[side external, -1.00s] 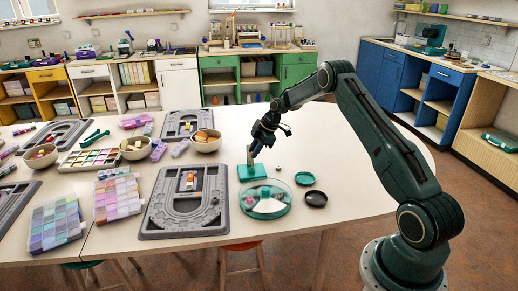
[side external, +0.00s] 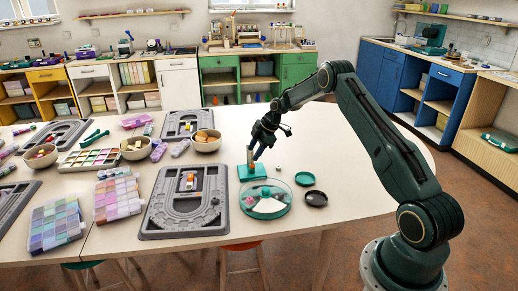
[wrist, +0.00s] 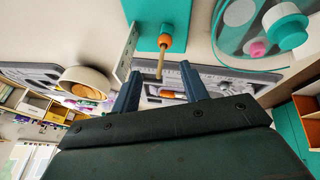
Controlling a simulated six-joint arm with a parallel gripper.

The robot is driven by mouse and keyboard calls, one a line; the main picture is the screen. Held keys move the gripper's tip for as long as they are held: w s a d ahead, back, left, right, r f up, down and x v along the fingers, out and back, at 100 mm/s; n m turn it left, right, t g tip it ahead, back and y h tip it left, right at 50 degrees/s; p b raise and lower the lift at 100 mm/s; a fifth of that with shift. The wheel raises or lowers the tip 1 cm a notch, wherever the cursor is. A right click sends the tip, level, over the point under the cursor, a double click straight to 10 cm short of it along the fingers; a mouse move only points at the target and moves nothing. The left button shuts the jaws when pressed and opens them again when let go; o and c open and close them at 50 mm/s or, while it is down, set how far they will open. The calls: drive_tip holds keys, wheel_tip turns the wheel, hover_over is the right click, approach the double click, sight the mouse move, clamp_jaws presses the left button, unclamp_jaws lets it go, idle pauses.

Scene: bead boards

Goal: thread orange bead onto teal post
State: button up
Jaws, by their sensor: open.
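The teal base (side external: 252,173) stands on the table, below my gripper. In the wrist view, the teal base (wrist: 148,14) carries a thin tan post (wrist: 160,66) that points toward the camera. The orange bead (wrist: 166,38) appears to be around the post, low down near the base. My gripper (wrist: 160,80) is open, with its two fingers apart on either side of the post's free end and clear of the bead. In the side view my gripper (side external: 258,152) is just above the base, and the bead is too small to make out clearly.
A pale upright plate (wrist: 127,52) stands at the base's edge, close to one finger. A round clear-lidded tray (side external: 265,202) is in front of the base, with a small teal dish (side external: 305,179) and a black dish (side external: 315,198) to its right. A grey bead board (side external: 160,220) lies left.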

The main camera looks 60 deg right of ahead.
drive_tip(key=v, duration=1.3)
drive_tip(key=shift+r, duration=0.3)
drive_tip(key=s+a+r+m, duration=0.2)
drive_tip(key=s+a+r, duration=0.2)
drive_tip(key=a+r, duration=0.25)
drive_tip(key=s+a+r+m+h, duration=0.1)
drive_tip(key=s+a+r, duration=0.2)
drive_tip(key=a+r, duration=0.35)
drive_tip(key=s+a+r+m, duration=0.2)
drive_tip(key=s+a+r, duration=0.2)
drive_tip(key=a, duration=0.4)
drive_tip(key=s+a+f+m, duration=0.1)
drive_tip(key=s+a+m, duration=0.2)
drive_tip(key=s, duration=0.8)
drive_tip(key=s+a+m+h, duration=0.1)
drive_tip(key=s+a+m, duration=0.2)
drive_tip(key=s+a, duration=0.4)
drive_tip(key=s, duration=0.5)
drive_tip(key=shift+f+t, duration=0.35)
drive_tip(key=shift+t, duration=0.05)
